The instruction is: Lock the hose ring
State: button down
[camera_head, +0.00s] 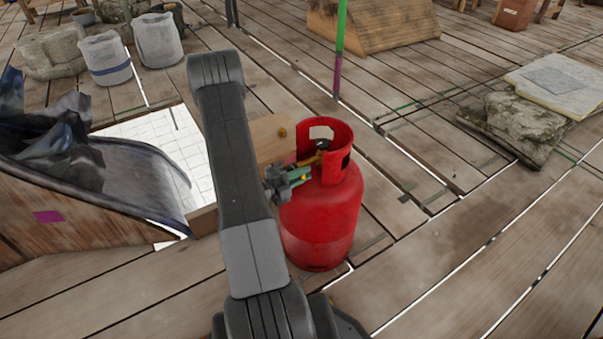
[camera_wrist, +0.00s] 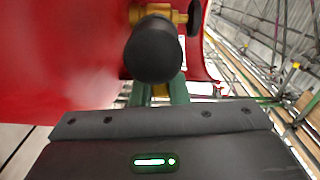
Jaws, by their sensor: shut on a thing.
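A red gas cylinder (camera_head: 322,215) stands upright on the plank floor, its collar cut with openings. A brass valve (camera_head: 308,160) with a dark hand knob (camera_head: 322,145) sits inside the collar. The brass valve shows in the wrist view (camera_wrist: 178,15), with a dark rounded hose end (camera_wrist: 152,50) in front of it. My gripper (camera_head: 304,176) has green fingers and is at the collar's left opening, beside the valve. In the wrist view its fingers (camera_wrist: 162,90) are shut below the dark end, at the hose ring. The ring itself is mostly hidden.
A wooden board (camera_head: 262,135) lies behind the cylinder. A white tiled opening (camera_head: 150,135) and a dark sheet-covered chute (camera_head: 95,165) are at the left. A green and purple pole (camera_head: 340,45) stands behind. Floor to the right is mostly clear, up to a stone slab (camera_head: 520,120).

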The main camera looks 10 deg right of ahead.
aim_at(300, 190)
notch_tip(300, 190, down, 2)
jog(key=m+b, duration=0.1)
jog(key=m, duration=0.4)
jog(key=shift+w+f+m, duration=0.1)
jog(key=shift+f+m, duration=0.05)
jog(key=shift+m, duration=0.15)
jog(key=m, duration=0.1)
jog(key=f+m+b, duration=0.1)
jog(key=m, duration=0.1)
jog(key=w+m+b, duration=0.1)
jog(key=shift+a+f+m, duration=0.15)
jog(key=shift+a+m, duration=0.05)
jog(key=shift+m, duration=0.1)
jog(key=c, duration=1.4)
grip_release()
